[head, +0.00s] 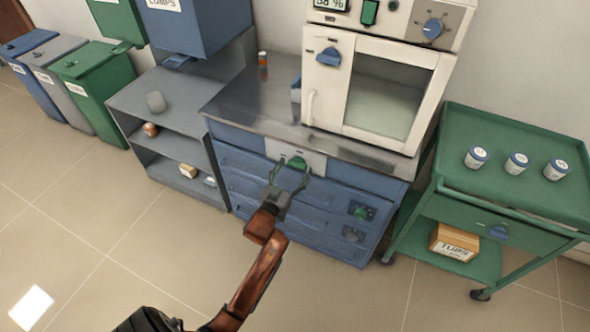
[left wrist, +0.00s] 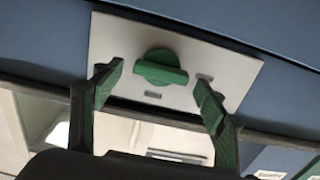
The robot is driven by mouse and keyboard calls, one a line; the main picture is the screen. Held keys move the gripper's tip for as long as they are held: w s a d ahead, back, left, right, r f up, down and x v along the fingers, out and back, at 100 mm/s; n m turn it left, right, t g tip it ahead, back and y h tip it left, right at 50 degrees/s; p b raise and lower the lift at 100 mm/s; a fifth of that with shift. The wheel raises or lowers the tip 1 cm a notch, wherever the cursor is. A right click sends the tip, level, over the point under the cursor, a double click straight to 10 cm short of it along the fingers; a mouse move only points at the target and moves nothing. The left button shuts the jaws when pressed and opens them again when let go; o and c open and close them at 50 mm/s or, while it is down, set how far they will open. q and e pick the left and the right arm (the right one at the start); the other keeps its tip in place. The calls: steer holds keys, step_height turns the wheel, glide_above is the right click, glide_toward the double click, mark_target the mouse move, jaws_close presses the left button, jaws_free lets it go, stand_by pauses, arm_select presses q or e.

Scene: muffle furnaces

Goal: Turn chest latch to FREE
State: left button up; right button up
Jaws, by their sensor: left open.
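The chest latch is a green knob (left wrist: 161,68) on a light plate (left wrist: 205,62) on the front of the blue drawer chest (head: 240,185). In the head view the green knob (head: 297,162) shows just beyond my left gripper. My left gripper (head: 290,173) is open, with its fingers spread toward the plate. The knob's bar lies roughly level in that view. Small marks on the plate are too small to read. My right gripper is out of view.
A white furnace (head: 330,85) with a blue door handle stands on the chest's metal top (head: 245,110). A green cart (head: 515,200) with several jars is at the right. Grey shelves (head: 135,100) and bins (head: 100,85) are at the left. The floor in front is clear.

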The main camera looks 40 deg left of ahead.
arm_select(q)
steer(key=shift+c, duration=0.6)
steer(key=c, duration=1)
steer(key=shift+c, duration=0.2)
